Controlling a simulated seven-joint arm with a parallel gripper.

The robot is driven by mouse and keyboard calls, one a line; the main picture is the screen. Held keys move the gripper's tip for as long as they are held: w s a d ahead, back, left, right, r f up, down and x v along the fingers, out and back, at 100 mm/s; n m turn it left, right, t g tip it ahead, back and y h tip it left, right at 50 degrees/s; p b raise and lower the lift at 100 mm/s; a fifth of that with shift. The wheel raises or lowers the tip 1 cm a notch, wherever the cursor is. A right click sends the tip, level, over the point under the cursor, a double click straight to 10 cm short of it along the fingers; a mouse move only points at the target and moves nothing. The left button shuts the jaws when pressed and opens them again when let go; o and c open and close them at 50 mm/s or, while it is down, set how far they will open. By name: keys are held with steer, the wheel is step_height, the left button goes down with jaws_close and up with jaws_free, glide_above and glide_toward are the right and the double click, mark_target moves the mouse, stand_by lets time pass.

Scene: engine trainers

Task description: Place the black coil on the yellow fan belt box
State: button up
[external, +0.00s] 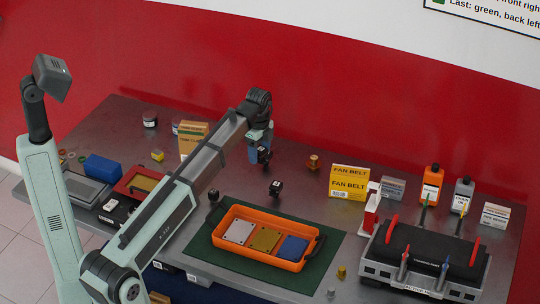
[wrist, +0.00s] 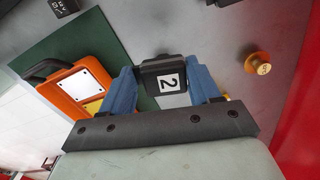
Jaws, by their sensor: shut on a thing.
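The coil sits between the two blue fingers in the wrist view, and shows as a small dark block (external: 264,156) in the external view. It appears to be held above the table. The yellow fan belt box (external: 348,184) lies to the right of my gripper in the external view, near the back of the table. Its upper faces look clear. I cannot make out this box in the wrist view.
Another black block (external: 275,188) stands near the green mat (external: 327,240). An orange tray (external: 230,253) with plates lies on the mat. A brass fitting (external: 313,162) stands between my gripper and the box. A red and white device (external: 371,210) stands right of the box.

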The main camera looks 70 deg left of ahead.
steer(key=w+d+r+m, duration=0.1)
steer(key=w+d+r, duration=0.2)
steer(key=w+d, duration=0.55)
steer(key=w+d+r+m, duration=0.25)
steer(key=w+d, duration=0.25)
steer(key=w, duration=0.6)
step_height(320, 180, up, 4)
steer(key=n, duration=0.6)
glide_above(350, 171)
steer(key=shift+f, duration=5.15)
steer(key=shift+f, duration=0.15)
steer(key=o, duration=1.2)
steer(key=shift+c, duration=0.2)
